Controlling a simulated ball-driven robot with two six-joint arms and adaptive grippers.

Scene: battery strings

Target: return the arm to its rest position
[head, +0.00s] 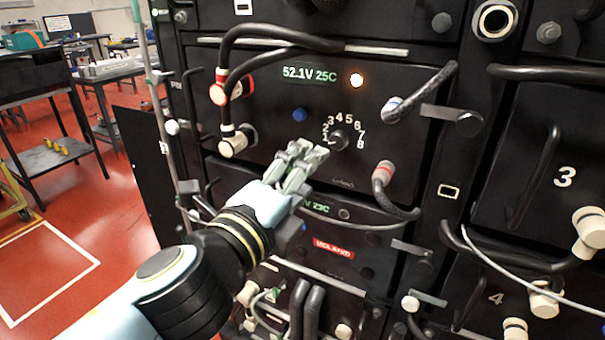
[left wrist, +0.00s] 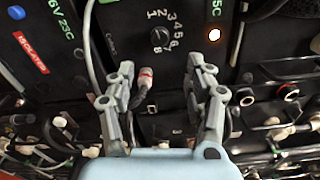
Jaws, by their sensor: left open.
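My left arm reaches in from the lower left. Its gripper (head: 306,152) is open with nothing between its fingers, in front of the black battery panel (head: 270,110). In the head view its fingertips overlap the panel just left of and below the numbered dial (head: 338,140). In the left wrist view the two fingers (left wrist: 160,72) stand apart, with the dial (left wrist: 159,38) beyond the gap. I cannot tell how far the tips are from the panel. My right gripper is in neither view.
Black cables (head: 280,35) and plugs, one red-ringed (head: 383,172), stick out around the panel. A display (head: 309,74) reads 52.1V 25C beside a lit lamp (head: 356,80). A red "isolated" label (head: 333,248) is below. Open red floor (head: 95,220) lies left.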

